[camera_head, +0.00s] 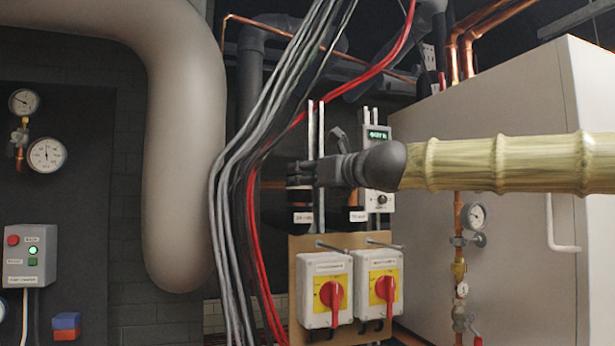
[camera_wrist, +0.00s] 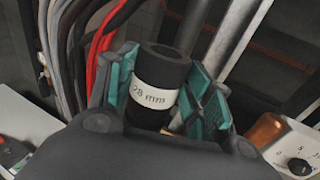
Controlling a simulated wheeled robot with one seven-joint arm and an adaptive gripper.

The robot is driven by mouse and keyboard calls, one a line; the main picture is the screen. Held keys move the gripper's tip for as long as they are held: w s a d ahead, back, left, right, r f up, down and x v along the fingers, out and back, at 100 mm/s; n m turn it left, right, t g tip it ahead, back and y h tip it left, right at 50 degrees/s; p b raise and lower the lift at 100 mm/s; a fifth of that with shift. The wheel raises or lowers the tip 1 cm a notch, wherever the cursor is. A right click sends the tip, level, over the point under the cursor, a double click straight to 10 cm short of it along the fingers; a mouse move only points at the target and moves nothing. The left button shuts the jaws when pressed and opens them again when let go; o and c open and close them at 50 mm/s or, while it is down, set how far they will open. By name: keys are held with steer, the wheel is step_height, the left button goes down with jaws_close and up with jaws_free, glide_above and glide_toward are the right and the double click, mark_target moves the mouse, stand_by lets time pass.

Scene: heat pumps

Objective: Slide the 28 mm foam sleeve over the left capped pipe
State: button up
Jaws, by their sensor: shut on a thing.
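The black 28 mm foam sleeve (camera_wrist: 165,69) is between the green finger pads of my gripper (camera_wrist: 165,88) in the wrist view. Its white label reads 28 mm and its open top end faces the camera. In the head view my gripper (camera_head: 303,175) is shut around the sleeve (camera_head: 299,198), which hangs upright with its label low. A second dark sleeve-like piece with a white label (camera_head: 357,216) shows to the right. A rounded copper end (camera_wrist: 266,131) shows right of the fingers in the wrist view; I cannot tell whether it is the left capped pipe.
Thin vertical pipes (camera_head: 321,130) rise close behind my gripper. Two red-and-yellow isolator switches (camera_head: 325,290) sit below on a tan board (camera_head: 297,245). Grey and red cables (camera_head: 245,170) run to the left. A pale cabinet (camera_head: 500,110) stands at right.

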steer(key=shift+f, duration=0.2)
steer(key=o, duration=0.7)
steer(key=v, duration=1.2)
steer(key=shift+d, duration=0.1)
steer(key=shift+f, duration=0.1)
